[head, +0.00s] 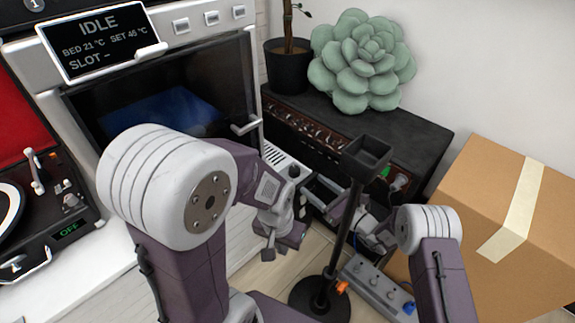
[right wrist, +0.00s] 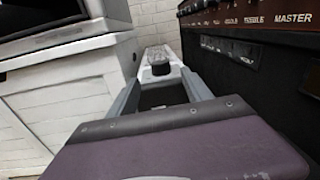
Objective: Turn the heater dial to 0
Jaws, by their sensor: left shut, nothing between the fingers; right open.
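The heater (head: 280,158) is a narrow white unit with a slotted top, low between the printer and the black amplifier. Its black dial (head: 294,171) sits on top near the front end; the dial (right wrist: 160,67) also shows in the right wrist view. The dial's setting cannot be read. My right gripper (head: 309,188) is open, reaching in from the right behind the stand. In the right wrist view its grey fingers point at the dial, one on either side, with no visible contact. My left gripper (head: 269,257) is shut and empty, lower and nearer than the heater.
A black stand (head: 345,220) with a square tray top rises in front of my right arm. The printer (head: 205,30) is at left, the amplifier (head: 400,128) right of the heater. A power strip (head: 378,290) lies on the floor beside a cardboard box (head: 490,240).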

